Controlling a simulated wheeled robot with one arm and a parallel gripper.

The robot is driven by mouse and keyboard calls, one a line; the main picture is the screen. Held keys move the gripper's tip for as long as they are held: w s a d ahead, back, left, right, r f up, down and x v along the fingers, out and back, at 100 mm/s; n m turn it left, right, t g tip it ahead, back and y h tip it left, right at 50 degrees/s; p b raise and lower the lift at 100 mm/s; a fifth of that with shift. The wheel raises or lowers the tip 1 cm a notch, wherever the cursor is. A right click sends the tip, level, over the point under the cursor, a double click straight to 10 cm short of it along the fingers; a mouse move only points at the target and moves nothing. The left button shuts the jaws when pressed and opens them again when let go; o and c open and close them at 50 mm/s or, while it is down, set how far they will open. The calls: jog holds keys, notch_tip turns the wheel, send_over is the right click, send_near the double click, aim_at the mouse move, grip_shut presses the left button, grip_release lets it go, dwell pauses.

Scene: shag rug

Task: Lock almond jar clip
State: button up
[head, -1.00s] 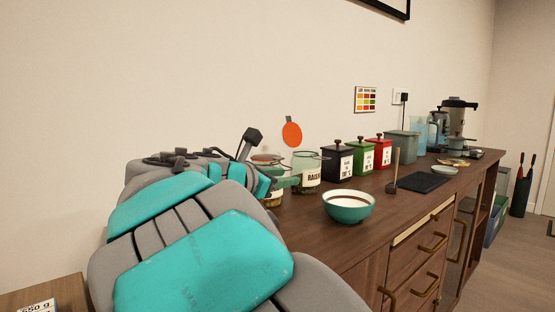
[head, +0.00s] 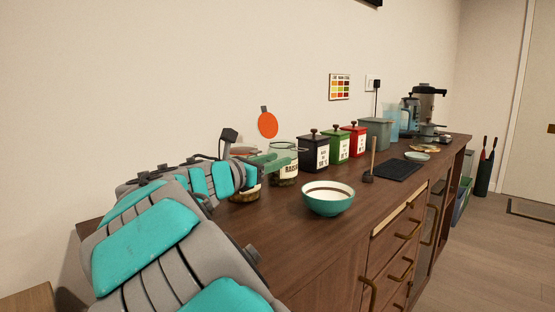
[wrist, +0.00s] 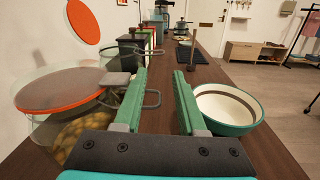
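The almond jar (wrist: 72,135) is clear glass with tan almonds inside, at the left of the wrist view. Its lid (wrist: 62,92) with an orange seal lies over the mouth; I cannot tell whether it is fully seated. A wire clip with a grey tab (wrist: 113,79) is at the jar's right side, partly hidden by my left finger. In the head view the jar (head: 246,192) is mostly hidden behind my gripper (head: 268,161).
A teal bowl (head: 328,199) stands close to the right of my gripper. A raisin jar (head: 287,173) and black, green and red canisters (head: 314,154) stand beyond, along the wall. The counter front (head: 270,238) is clear.

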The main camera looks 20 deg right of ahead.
jog(key=shift+w+d, duration=0.2)
jog(key=shift+d, duration=0.3)
grip_shut()
dwell(0.3)
